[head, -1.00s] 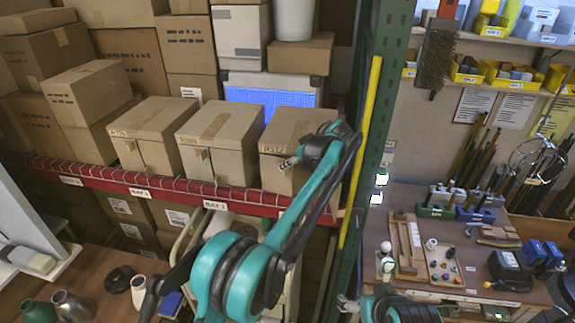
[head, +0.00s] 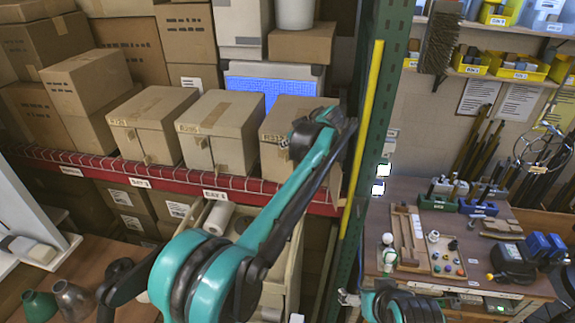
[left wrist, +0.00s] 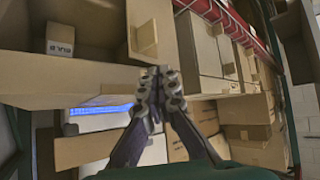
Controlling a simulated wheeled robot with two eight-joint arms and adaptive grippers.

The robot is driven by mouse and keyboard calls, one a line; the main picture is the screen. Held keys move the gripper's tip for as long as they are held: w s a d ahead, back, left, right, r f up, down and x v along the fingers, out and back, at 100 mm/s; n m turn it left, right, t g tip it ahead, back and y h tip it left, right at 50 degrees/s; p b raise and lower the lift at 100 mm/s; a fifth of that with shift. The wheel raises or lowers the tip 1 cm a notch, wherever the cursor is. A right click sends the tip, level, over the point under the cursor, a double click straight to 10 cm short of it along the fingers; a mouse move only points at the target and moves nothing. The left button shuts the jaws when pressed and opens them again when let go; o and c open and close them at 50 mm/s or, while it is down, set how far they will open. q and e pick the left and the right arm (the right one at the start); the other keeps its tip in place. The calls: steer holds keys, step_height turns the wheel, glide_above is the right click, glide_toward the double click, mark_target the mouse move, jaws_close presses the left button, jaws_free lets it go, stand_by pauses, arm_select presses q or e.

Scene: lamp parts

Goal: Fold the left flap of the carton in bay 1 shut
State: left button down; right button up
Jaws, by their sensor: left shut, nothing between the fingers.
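The rightmost carton (head: 275,158) stands on the red-edged shelf, partly behind my left arm. In the left wrist view, an open carton (left wrist: 35,98) shows a small labelled box (left wrist: 60,39) inside. A cardboard flap (left wrist: 165,28) with a bit of tape stands up at that carton's right side in this view. My left gripper (left wrist: 160,88) is shut and empty, its fingertips close by the flap's lower end; I cannot tell if they touch. In the head view, my arm hides most of it. My right gripper (head: 347,298) is small at the bottom edge, its fingers unclear.
Two closed cartons (head: 218,132) (head: 152,122) stand left of it. A green upright (head: 377,120) with a yellow strip (head: 361,140) borders the shelf on the right. A blue panel (head: 258,90) is behind. A workbench (head: 460,285) with tools stands at right.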

arm_select(q)
steer(key=a+m+t+h+b, duration=0.3)
steer(key=a+t+b, duration=0.3)
steer(key=a+t, duration=0.3)
steer(key=s+d+f+m+h+b, duration=0.1)
steer(key=s+f+m+h+b, duration=0.15)
steer(key=s+m+h, duration=0.4)
steer(key=s+d+f+m+h+b, duration=0.1)
steer(key=s+f+m+h, duration=0.25)
steer(key=s, duration=0.55)
steer(key=w+d+n+y, duration=0.1)
steer(key=w+d, duration=0.4)
steer(key=w, duration=0.8)
steer(key=shift+w+d+f, duration=0.15)
steer(key=shift+f, duration=0.25)
arm_select(e)
step_height(320, 180, down, 11)
steer(key=shift+a+f, duration=0.1)
